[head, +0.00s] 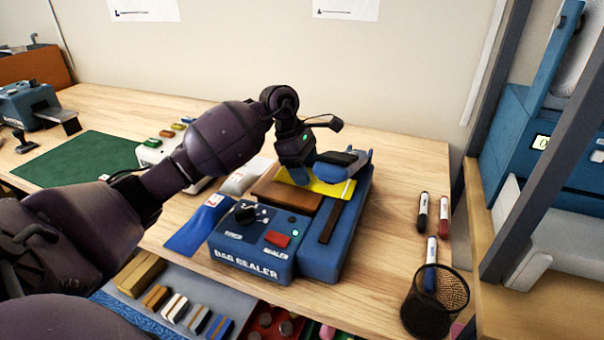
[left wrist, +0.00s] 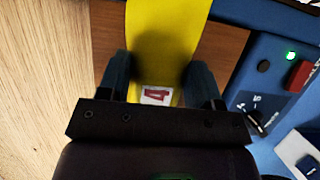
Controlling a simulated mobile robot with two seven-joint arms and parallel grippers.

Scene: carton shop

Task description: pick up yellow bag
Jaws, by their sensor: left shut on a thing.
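The yellow bag (head: 335,188) lies flat across the blue bag sealer (head: 318,256), over its brown plate, partly under the sealer's raised arm. In the left wrist view the yellow bag (left wrist: 160,40) carries a white label with a red mark like a 4. My left gripper (head: 298,178) reaches down onto the bag's near-left part, and its fingers (left wrist: 158,82) are shut on the bag from both sides. The fingertips are partly hidden in the head view. My right gripper is not in view.
A blue bag (head: 196,232) and a whitish bag (head: 242,178) lie left of the sealer. A green mat (head: 75,158) lies at the left. A metal shelf post (head: 540,160) rises at the right.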

